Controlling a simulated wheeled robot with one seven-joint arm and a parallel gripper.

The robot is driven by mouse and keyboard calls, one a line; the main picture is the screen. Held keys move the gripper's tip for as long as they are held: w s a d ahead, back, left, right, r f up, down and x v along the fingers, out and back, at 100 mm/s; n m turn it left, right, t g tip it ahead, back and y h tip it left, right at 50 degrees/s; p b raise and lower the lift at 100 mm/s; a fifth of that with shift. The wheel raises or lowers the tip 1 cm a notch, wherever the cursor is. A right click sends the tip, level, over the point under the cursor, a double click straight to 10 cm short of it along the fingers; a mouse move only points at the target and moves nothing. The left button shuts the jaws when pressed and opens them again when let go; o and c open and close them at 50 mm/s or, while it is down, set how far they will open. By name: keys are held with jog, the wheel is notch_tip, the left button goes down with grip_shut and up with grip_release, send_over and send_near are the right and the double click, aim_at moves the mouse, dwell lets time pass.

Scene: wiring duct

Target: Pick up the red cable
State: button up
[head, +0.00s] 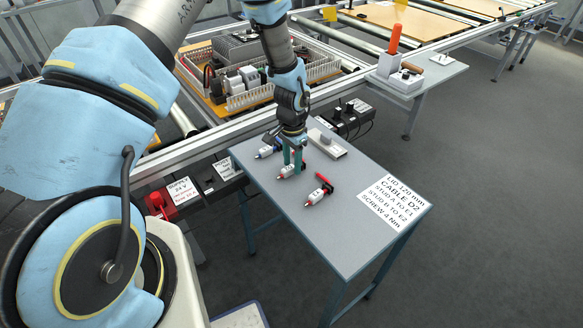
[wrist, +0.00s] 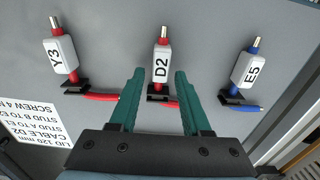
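Three short cables with white tags lie in black holders on the grey table. In the wrist view the red cable tagged D2 (wrist: 161,68) is in the middle, a second red cable tagged Y3 (wrist: 61,55) is at left, and a blue cable tagged E5 (wrist: 250,70) is at right. My gripper (wrist: 159,73) is open, its green fingers on either side of the D2 cable, with gaps between. I cannot tell its height above the table. In the head view my gripper (head: 293,160) hides part of the D2 cable (head: 286,172); the Y3 cable (head: 316,196) lies nearer.
The grey table (head: 345,235) carries a printed card (head: 394,208) naming cable D2, at right. A pale block (head: 327,143) stands behind my gripper. A metal rail and a panel of electrical parts (head: 250,75) lie behind the table.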

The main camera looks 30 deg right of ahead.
grip_shut()
jog(key=shift+r, duration=0.15)
dwell(0.4)
